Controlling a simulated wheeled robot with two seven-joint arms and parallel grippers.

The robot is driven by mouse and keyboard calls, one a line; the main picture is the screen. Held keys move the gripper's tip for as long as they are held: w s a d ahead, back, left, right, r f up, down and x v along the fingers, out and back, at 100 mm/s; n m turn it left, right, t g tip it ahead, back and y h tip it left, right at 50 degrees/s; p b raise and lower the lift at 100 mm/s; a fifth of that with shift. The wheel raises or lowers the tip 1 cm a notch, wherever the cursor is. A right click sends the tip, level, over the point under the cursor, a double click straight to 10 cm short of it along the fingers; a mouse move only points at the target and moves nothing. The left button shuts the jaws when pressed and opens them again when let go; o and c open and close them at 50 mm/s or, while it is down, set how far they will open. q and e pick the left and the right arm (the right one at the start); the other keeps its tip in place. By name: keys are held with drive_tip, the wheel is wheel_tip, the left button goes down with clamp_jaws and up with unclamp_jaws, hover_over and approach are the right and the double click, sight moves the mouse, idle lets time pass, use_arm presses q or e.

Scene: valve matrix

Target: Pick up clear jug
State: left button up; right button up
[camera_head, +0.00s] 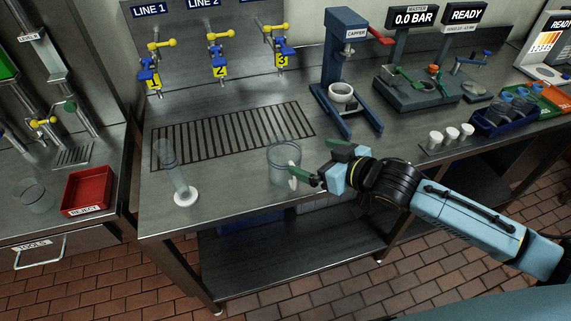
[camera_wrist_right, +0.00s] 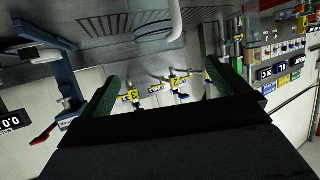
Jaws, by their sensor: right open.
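The clear jug (camera_head: 283,161) stands upright on the steel bench, near its front edge. Its white handle (camera_head: 293,176) faces my right gripper. My right gripper (camera_head: 322,166) is open, with green fingers, just right of the jug; one fingertip is close to the handle. Whether they touch, I cannot tell. In the right wrist view, which is upside down, the white handle (camera_wrist_right: 176,22) shows at the top, beyond the open, empty fingers (camera_wrist_right: 160,82). The jug's body is barely visible there. My left gripper is not in view.
A clear cylinder on a white base (camera_head: 185,197) stands left of the jug. A drain grate (camera_head: 235,132) lies behind it. The capper (camera_head: 346,70) stands at the back right, with several white cups (camera_head: 451,134) further right. A red reject bin (camera_head: 88,190) is at left.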

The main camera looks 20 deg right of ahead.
approach(274, 144)
drive_tip(key=shift+x, duration=2.5)
drive_tip(key=shift+s+f, duration=0.1)
drive_tip(key=shift+d, duration=0.1)
drive_tip(key=c, duration=1.3)
